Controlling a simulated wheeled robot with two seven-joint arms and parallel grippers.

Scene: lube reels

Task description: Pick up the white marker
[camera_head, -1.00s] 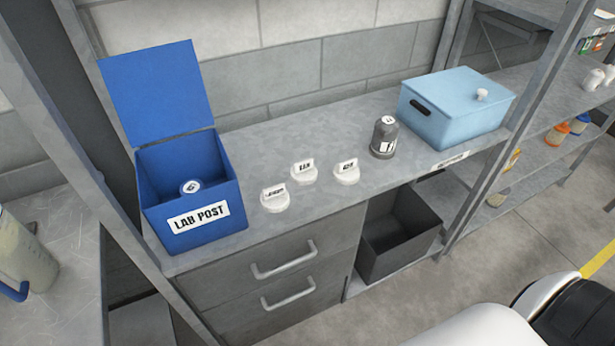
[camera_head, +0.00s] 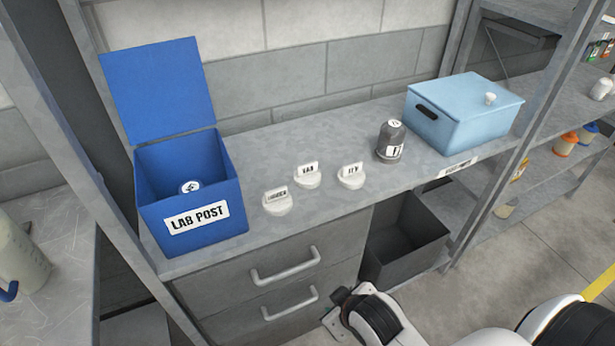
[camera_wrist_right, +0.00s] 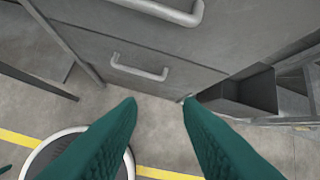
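Three white markers, each a round base with an upright lettered tab, stand apart on the grey shelf top in the head view: a left one (camera_head: 277,202), a middle one (camera_head: 307,175) and a right one (camera_head: 350,176). The middle tab seems to read LAB; the other labels are hard to read. My right gripper (camera_wrist_right: 157,102) shows two green fingers spread apart with nothing between them, facing the drawer fronts. In the head view my right arm is at the bottom, below and in front of the shelf top. My left gripper is not in view.
An open blue LAB POST box (camera_head: 190,243) with a round white-topped item (camera_head: 190,187) inside stands left. A dark grey canister (camera_head: 391,142) and a lidded light-blue box (camera_head: 462,115) stand right. Drawer handles (camera_head: 285,265) jut out below. A dark open bin (camera_head: 405,240) sits beside the drawers.

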